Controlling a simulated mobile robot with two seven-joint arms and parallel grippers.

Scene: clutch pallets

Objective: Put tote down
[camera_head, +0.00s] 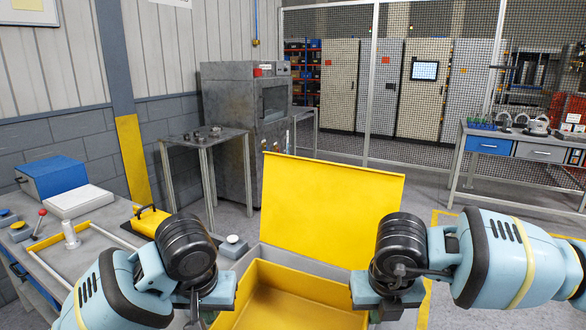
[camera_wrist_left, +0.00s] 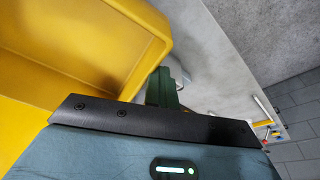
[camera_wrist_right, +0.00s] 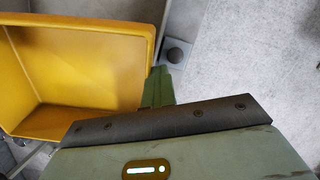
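The yellow tote (camera_head: 290,312) is low in the head view, between my two grippers. It is open-topped and looks empty; its near part is cut off. My left gripper (camera_head: 207,295) is at the tote's left side, and my right gripper (camera_head: 386,292) is at its right side. In the left wrist view, green fingers (camera_wrist_left: 162,88) meet the tote's wall (camera_wrist_left: 145,60) and look close together on it. In the right wrist view, green fingers (camera_wrist_right: 158,88) meet the rim of the tote (camera_wrist_right: 80,65) the same way. The inner finger faces are hidden.
A large yellow panel (camera_head: 330,200) stands just behind the tote, above a grey edge (camera_head: 310,260). A workbench (camera_head: 105,245) with a blue box (camera_head: 52,178) is at the left. A metal table (camera_head: 205,138) and grey machine (camera_head: 240,110) stand behind. Open floor (camera_head: 430,205) lies to the right.

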